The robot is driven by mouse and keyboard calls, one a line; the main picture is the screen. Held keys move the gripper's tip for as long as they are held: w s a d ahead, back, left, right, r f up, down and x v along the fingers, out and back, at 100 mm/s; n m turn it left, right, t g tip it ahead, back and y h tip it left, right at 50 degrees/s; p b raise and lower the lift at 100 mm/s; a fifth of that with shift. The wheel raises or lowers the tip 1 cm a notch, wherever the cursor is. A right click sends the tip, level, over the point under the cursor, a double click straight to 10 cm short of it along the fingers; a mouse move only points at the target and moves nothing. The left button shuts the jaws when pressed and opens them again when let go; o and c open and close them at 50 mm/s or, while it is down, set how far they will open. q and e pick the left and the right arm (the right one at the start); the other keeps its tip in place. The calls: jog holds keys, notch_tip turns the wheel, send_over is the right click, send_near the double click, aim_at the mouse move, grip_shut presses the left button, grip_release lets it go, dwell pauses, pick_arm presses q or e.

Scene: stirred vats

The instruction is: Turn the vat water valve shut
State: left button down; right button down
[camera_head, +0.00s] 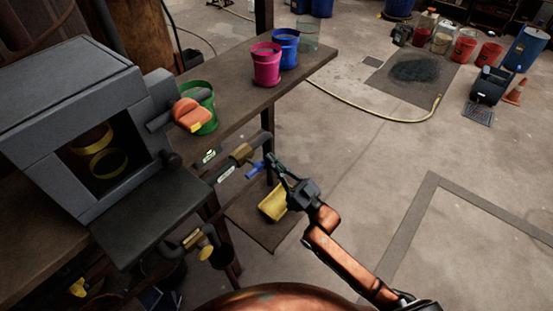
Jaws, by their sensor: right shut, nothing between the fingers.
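A pipe with a brass valve body (242,153) sticks out at the right of the grey box, below the table edge. A small blue valve handle (254,171) shows beside it; its exact turn is too small to tell. My right gripper (271,161) is shut and empty, its fingertips close to the right of the blue handle. I cannot tell whether they touch it. Its orange arm comes in from the lower right. My left gripper is not in view. Another brass valve (193,239) sits lower, under the box's shelf.
The grey box (75,105) with an open front stands on the table at left. Green (203,122), pink (266,66) and blue (285,50) buckets stand on the wooden table (232,88). A yellow object (272,204) lies below my gripper.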

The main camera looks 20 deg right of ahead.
jog(key=shift+w+a+f, duration=0.1)
jog(key=shift+f, duration=0.25)
pick_arm(q)
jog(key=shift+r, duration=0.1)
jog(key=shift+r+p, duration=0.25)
jog(key=shift+p, duration=0.1)
pick_arm(e)
jog(key=shift+m, duration=0.5)
